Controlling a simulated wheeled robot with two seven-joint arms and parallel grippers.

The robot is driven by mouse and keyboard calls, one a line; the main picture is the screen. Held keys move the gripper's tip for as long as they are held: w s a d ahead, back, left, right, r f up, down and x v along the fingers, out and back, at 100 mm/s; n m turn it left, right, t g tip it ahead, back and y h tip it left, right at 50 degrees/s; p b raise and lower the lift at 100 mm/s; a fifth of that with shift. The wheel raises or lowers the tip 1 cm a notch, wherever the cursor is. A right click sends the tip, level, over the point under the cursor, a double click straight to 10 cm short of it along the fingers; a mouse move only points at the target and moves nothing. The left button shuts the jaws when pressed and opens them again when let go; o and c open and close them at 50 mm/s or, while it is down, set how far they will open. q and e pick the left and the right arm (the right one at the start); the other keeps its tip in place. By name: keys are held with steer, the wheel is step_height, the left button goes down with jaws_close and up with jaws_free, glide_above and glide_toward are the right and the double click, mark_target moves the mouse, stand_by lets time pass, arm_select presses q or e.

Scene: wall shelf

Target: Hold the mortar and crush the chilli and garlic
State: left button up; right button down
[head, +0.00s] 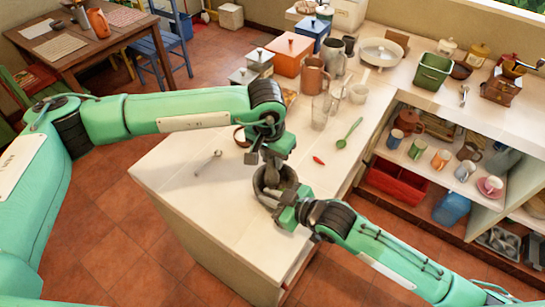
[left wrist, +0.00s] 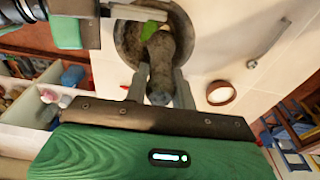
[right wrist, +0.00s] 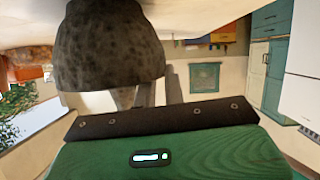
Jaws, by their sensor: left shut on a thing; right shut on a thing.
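The dark stone mortar (head: 261,190) is on the near part of the white counter. It also shows in the left wrist view (left wrist: 128,42). My left gripper (head: 273,172) is above the mortar, shut on the grey stone pestle (left wrist: 161,65), whose lower end is inside the bowl. A bright green piece (left wrist: 147,59) lies in the bowl beside the pestle; I cannot tell if it is chilli. My right gripper (head: 284,200) is at the mortar's right side, shut on its wall, as the right wrist view of the mortar (right wrist: 110,50) suggests. A red chilli (head: 318,160) lies on the counter. I see no garlic.
A green spoon (head: 349,134), clear glasses (head: 320,112) and a brown jug (head: 314,76) stand or lie farther back. A small brown-rimmed dish (head: 240,137) and a thin metal spoon (head: 211,158) are left of the mortar. The counter's front left is clear.

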arm_select(q)
steer(key=shift+f, duration=0.35)
steer(key=shift+f, duration=1.1)
steer(key=shift+f, duration=0.3)
stand_by(0.4)
steer(key=shift+r, duration=1.65)
steer(key=shift+d, duration=0.1)
steer(key=shift+s+d, duration=0.6)
steer(key=shift+d, duration=0.25)
